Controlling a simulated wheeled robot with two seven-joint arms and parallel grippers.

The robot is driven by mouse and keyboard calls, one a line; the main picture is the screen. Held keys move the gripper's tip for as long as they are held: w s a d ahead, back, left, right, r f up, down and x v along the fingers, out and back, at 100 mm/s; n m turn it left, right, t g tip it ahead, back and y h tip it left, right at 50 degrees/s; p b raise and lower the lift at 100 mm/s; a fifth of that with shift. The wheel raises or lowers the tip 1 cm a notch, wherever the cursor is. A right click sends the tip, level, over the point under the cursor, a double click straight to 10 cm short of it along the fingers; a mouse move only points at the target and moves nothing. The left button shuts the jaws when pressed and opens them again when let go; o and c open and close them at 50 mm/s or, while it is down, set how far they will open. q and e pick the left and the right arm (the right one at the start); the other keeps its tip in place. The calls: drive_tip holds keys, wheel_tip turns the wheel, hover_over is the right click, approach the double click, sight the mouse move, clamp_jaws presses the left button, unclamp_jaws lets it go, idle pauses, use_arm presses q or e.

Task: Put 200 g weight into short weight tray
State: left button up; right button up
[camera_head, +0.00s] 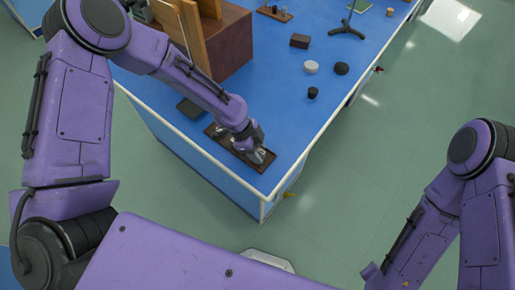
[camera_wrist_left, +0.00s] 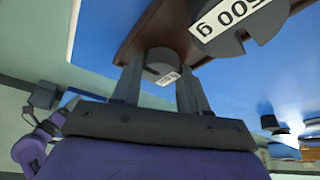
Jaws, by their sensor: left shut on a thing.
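My left gripper (camera_head: 260,155) is over a brown wooden weight tray (camera_head: 215,133) near the front corner of the blue bench. In the left wrist view the gripper (camera_wrist_left: 160,85) is shut on a small grey weight (camera_wrist_left: 161,62), whose white label is too small to read surely. The tray (camera_wrist_left: 160,28) shows right behind it; I cannot tell whether the weight touches it. A larger grey weight marked 500 g (camera_wrist_left: 235,22) is beside the held one. A second small brown tray (camera_head: 284,17) stands at the far end; which is the short one is unclear. My right gripper is out of view.
A dark flat object (camera_head: 190,108) lies left of the near tray. A brown block (camera_head: 232,45) with wooden boards stands behind. A white round object (camera_head: 311,67), black ones (camera_head: 341,68), a small box (camera_head: 300,41) and a stand (camera_head: 347,30) are farther back. Bare bench lies between.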

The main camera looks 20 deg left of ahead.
use_arm(q)
drive_tip(key=shift+s+f, duration=0.1)
drive_tip(key=shift+f, duration=0.05)
drive_tip(key=o, duration=0.9)
drive_tip(key=shift+r, duration=0.35)
drive_tip(key=b+v, duration=0.1)
drive_tip(key=v, duration=1)
drive_tip(key=shift+a+r+b, duration=0.15)
drive_tip(key=shift+r+b, duration=0.2)
drive_tip(key=shift+b, duration=0.05)
